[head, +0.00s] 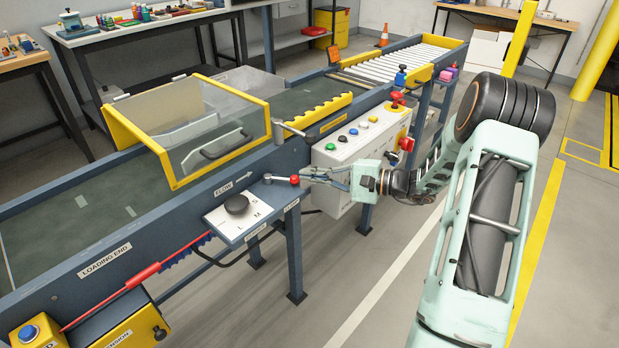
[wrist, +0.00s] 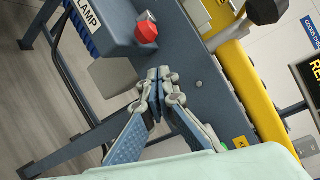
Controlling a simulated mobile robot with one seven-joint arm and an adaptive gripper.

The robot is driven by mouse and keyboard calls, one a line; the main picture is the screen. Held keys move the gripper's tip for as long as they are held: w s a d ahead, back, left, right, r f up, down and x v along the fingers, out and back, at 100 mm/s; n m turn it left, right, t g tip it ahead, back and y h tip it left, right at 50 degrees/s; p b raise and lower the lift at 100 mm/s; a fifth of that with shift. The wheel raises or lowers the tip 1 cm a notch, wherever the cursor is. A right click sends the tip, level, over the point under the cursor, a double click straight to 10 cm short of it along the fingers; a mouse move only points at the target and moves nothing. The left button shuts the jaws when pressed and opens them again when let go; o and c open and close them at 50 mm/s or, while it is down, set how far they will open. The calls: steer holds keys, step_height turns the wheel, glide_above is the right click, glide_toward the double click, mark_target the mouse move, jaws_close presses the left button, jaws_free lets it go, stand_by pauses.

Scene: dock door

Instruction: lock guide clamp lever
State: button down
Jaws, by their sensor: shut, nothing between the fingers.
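The guide clamp lever is a short grey lever with a red knob (head: 294,180), on the conveyor's side rail. It points right, towards my gripper (head: 304,174). In the wrist view the red knob (wrist: 146,32) sits beside part of a "CLAMP" label. My gripper (wrist: 158,74) is shut and empty, with its fingertips together. In the head view the tips are right beside the knob; in the wrist view a gap shows between them and the knob. Whether they touch at any point is not clear.
A white panel with a black dial (head: 236,204) is left of the lever. A control box (head: 345,160) with coloured buttons stands behind my gripper. A yellow-framed clear guard (head: 215,145) is over the belt. A red-handled rod (head: 142,276) leans at front left. Floor at right is clear.

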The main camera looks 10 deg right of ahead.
steer(key=s+d+p, duration=0.2)
steer(key=s+d, duration=0.5)
steer(key=shift+r, duration=0.45)
